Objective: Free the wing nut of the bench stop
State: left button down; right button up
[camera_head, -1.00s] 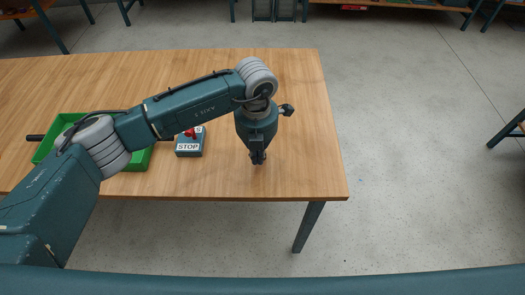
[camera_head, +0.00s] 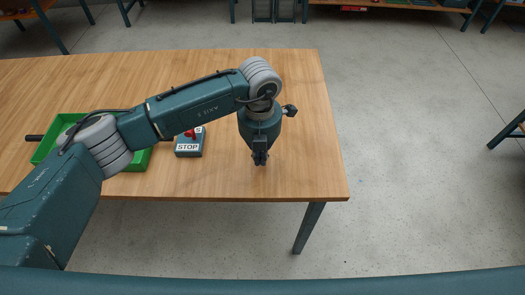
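My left gripper (camera_head: 260,160) points down over the front right part of the wooden table (camera_head: 225,185). Its fingertips look close together but are small and dark, so I cannot tell whether they are open, shut or around something. I cannot make out a wing nut or a bench stop; the arm and gripper may hide them. My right gripper is not in view.
A box marked STOP with a red button (camera_head: 190,133) stands on the table left of the gripper, partly behind my arm. A green tray (camera_head: 135,163) is farther left, partly covered by my arm. The table's right side is clear.

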pick_arm(q)
jog(key=shift+d, duration=0.2)
jog(key=shift+d+b, duration=0.25)
jog(key=shift+b, duration=0.05)
jog(key=shift+d+b, duration=0.3)
jog(key=shift+d, duration=0.1)
dwell(0.3)
jog(key=shift+w+d+b, duration=0.35)
jog(key=shift+d+b, duration=0.3)
jog(key=shift+b, duration=0.2)
dwell(0.4)
notch_tip(320, 180, up, 6)
jog(key=p, duration=0.2)
jog(key=shift+p, duration=0.35)
dwell(0.6)
